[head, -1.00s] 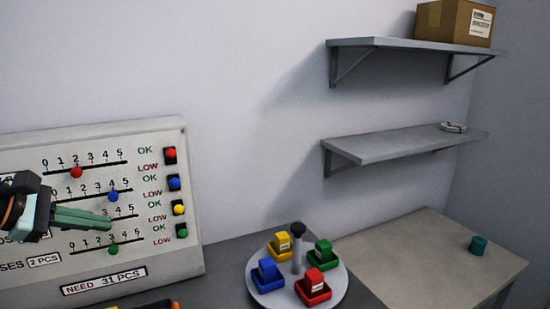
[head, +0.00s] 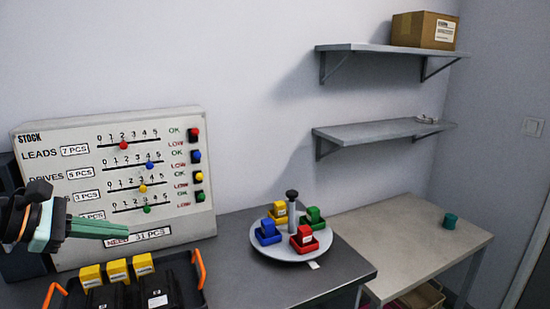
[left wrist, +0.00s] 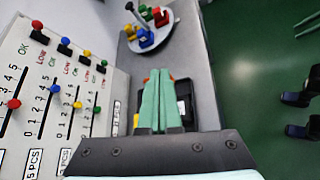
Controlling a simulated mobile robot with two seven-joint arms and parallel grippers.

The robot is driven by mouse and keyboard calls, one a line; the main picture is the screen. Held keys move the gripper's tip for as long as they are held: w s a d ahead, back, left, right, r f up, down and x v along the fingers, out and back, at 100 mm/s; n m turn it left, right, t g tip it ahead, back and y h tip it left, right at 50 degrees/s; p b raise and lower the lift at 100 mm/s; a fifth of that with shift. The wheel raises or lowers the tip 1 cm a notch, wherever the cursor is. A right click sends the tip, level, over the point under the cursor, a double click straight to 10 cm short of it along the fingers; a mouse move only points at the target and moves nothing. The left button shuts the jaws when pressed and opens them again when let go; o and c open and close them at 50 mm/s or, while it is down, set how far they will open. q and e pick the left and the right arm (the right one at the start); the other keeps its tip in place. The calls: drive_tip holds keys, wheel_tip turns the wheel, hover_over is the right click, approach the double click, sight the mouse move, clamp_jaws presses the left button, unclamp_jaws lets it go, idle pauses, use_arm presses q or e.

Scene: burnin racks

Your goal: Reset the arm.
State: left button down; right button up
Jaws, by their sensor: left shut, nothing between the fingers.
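My left gripper (head: 128,230) comes in from the left in the head view, in front of the lower part of the stock board (head: 205,225). Its green fingers are together with nothing between them. The left wrist view shows the shut fingers (left wrist: 158,75) above the dark bench, beside the board. The board carries sliders with red, blue, yellow and green knobs, and a column of coloured switches at its right. The gripper hides part of the board's lower edge. My right gripper is not in view.
A round turntable (head: 262,252) with coloured bins stands on the dark bench (head: 345,268). A tray with orange handles (head: 200,268) holds yellow-topped and black items below the gripper.

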use_arm(q)
drive_tip(key=d+f+n+t+h, duration=0.2)
drive_tip(key=d+f+n+h, duration=0.6)
drive_tip(key=d+n, duration=0.4)
wheel_tip(320, 180, down, 16)
drive_tip(key=s+a+n+t+y, duration=0.1)
drive_tip(key=n+t+y, duration=0.3)
drive_tip(key=n, duration=0.7)
drive_tip(key=s+n+t+y, duration=0.25)
drive_tip(key=n+y, duration=0.25)
drive_tip(key=n, duration=0.6)
drive_tip(key=s+d+f+n+g+y, duration=0.1)
drive_tip(key=s+f+n+g+y, duration=0.4)
drive_tip(key=s+f+n, duration=1)
drive_tip(key=s+f+g, duration=0.2)
drive_tip(key=s+f, duration=0.1)
drive_tip(key=f, duration=0.3)
drive_tip(key=shift+f, duration=0.15)
